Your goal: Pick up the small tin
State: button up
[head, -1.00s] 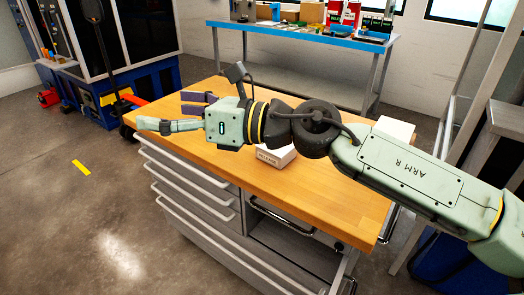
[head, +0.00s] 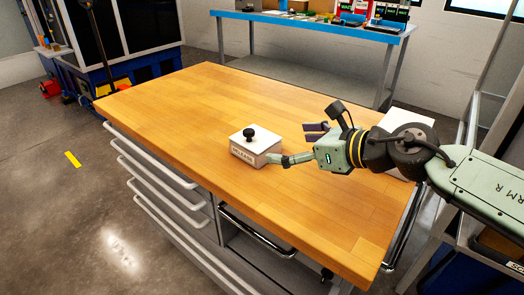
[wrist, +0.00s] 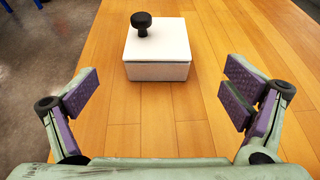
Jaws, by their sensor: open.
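A small white box-shaped tin (head: 256,147) with a black knob on its lid and dark lettering on its front stands upright on the wooden worktop (head: 190,100). In the wrist view the white tin (wrist: 157,52) is ahead, between the lines of the fingers and slightly left of centre. My gripper (head: 290,143) is open and empty, just to the right of the tin in the head view. Its purple-padded fingers are spread wide in the wrist view (wrist: 160,92), with bare wood between them. The tin is beyond the fingertips, not between the pads.
A larger white object (head: 405,118) is at the worktop's right end, partly hidden by my arm. The worktop left of the tin is clear. A blue-topped bench (head: 300,19) with several items stands behind. Drawers (head: 150,170) line the worktop's front.

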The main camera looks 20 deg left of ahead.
aim_at(265, 141)
jog(key=p+x, duration=0.1)
jog(key=x, duration=0.9)
jog(key=shift+s+p, duration=0.2)
jog(key=shift+p, duration=0.2)
jog(key=shift+c, duration=0.3)
jog(key=c, duration=1.9)
jog(key=shift+r, duration=0.1)
jog(key=shift+c, duration=0.4)
jog(key=shift+r, duration=0.1)
